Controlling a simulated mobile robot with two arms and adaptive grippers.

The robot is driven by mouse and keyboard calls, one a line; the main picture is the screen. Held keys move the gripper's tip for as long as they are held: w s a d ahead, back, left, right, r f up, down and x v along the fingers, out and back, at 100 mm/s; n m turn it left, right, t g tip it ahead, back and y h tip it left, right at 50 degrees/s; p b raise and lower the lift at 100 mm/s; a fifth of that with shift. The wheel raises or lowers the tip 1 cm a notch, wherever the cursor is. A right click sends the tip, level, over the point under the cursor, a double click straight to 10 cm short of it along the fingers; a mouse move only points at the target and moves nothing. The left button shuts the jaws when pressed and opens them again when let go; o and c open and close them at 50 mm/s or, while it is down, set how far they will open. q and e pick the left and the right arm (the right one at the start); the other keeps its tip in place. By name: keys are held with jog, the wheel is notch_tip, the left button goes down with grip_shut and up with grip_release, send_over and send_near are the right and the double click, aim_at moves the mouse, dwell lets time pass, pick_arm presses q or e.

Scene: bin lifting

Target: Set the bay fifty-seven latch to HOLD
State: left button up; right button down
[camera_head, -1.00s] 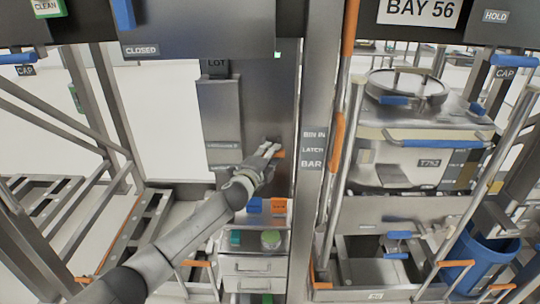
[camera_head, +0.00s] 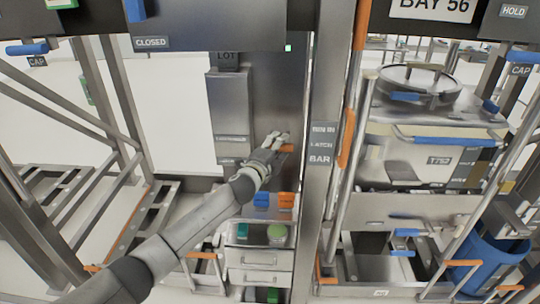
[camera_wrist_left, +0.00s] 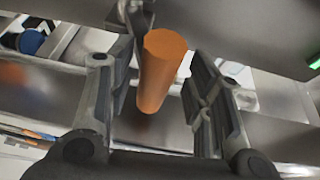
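An orange latch handle (camera_head: 287,148) sticks out of the grey panel left of the post marked BIN IN, LATCH and BAR, in the head view. In the left wrist view the orange handle (camera_wrist_left: 162,72) stands as a short cylinder between my finger pads. My left gripper (camera_head: 277,137) is at that handle. Its fingers (camera_wrist_left: 155,100) are apart on either side of the handle, with gaps visible, so it is open. A HOLD label (camera_head: 513,11) is at the top right. No bay fifty-seven sign is readable. My right gripper is not in view.
A CLOSED label (camera_head: 150,42) sits on the overhead panel. Below my gripper is a small drawer unit (camera_head: 258,258) with coloured pieces on top. At right, under the BAY 56 sign (camera_head: 433,6), stands a lidded bin (camera_head: 415,160) near a blue bucket (camera_head: 487,262).

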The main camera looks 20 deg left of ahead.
pick_arm(q)
jog(key=s+a, duration=0.1)
jog(key=s, duration=1)
jog(key=shift+s+a+r, duration=0.2)
jog(key=shift+a+r, duration=0.05)
jog(key=shift+r, duration=0.1)
jog(key=s+a+f+n+g+y+b, duration=0.1)
jog(key=s+a+f+n+g, duration=0.35)
jog(key=f, duration=1.05)
jog(key=s+d+f+n+g+y+b, duration=0.15)
jog(key=s+f, duration=0.55)
jog(key=f, duration=0.8)
jog(key=s+a+f+n+g, duration=0.25)
jog(key=s+f, duration=0.35)
jog(key=f, duration=0.9)
jog(key=s+d+f+n+g+b, duration=0.1)
jog(key=s+f+n+g, duration=0.1)
jog(key=s+f, duration=0.7)
jog(key=s+d+f+n+g+b, duration=0.1)
jog(key=s+f+n+g, duration=0.15)
jog(key=s+f, duration=0.65)
jog(key=s+d+f+n+g, duration=0.1)
jog(key=s+d+f, duration=0.1)
jog(key=s, duration=0.9)
jog(key=s+d+f+n+g, duration=0.2)
jog(key=s, duration=0.9)
jog(key=shift+s+d+n, duration=0.15)
jog(key=shift+d+n, duration=0.05)
jog(key=shift+n, duration=0.1)
